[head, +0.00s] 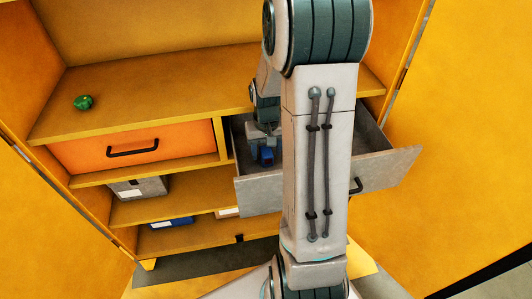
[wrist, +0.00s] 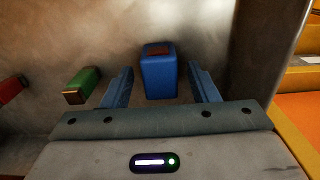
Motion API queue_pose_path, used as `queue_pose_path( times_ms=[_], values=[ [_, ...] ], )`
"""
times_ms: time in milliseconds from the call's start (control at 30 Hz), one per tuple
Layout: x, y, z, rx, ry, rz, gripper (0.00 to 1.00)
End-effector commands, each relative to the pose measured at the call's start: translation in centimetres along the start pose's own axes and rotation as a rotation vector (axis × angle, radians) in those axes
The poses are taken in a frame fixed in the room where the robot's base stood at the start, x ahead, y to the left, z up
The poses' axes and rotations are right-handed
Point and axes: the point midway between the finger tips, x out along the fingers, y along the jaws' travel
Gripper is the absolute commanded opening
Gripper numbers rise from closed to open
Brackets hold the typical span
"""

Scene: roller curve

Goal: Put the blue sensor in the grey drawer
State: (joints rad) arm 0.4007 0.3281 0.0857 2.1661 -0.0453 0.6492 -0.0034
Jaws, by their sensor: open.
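The grey drawer (head: 398,164) is pulled out from the cabinet, right of the orange drawer; my arm hides its middle. The blue sensor (head: 267,155) shows inside the drawer, near its left side. In the wrist view the blue sensor (wrist: 158,78) is a blue block with a dark red patch on top, lying between my fingers. My gripper (wrist: 160,70) is open, with a gap visible on each side of the sensor. In the head view my gripper (head: 263,140) is low inside the drawer, partly hidden by my arm.
In the wrist view a green block (wrist: 83,84) and a red block (wrist: 10,88) lie left of my fingers. The orange drawer (head: 135,143) is shut. A green object (head: 83,102) sits on the shelf above. A grey bin (head: 138,188) stands below.

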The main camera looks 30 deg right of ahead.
Motion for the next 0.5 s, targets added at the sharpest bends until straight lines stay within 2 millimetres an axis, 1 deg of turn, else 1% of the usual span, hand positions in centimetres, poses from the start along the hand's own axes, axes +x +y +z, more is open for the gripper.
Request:
queue_pose_path(
  times_ms=[33, 100, 300, 400, 500],
  values=[
    [-1.2, 0.0, -0.1, 0.000, 0.006, 0.001, 0.54],
    [-2.9, 0.0, -0.1, -0.001, 0.007, 0.001, 0.54],
    [-7.1, 0.0, -0.1, 0.001, 0.006, 0.000, 0.54],
    [-8.7, 0.0, -0.1, 0.001, 0.004, 0.000, 0.54],
    [-9.8, 0.0, 0.0, 0.001, 0.003, 0.000, 0.54]
  ],
)
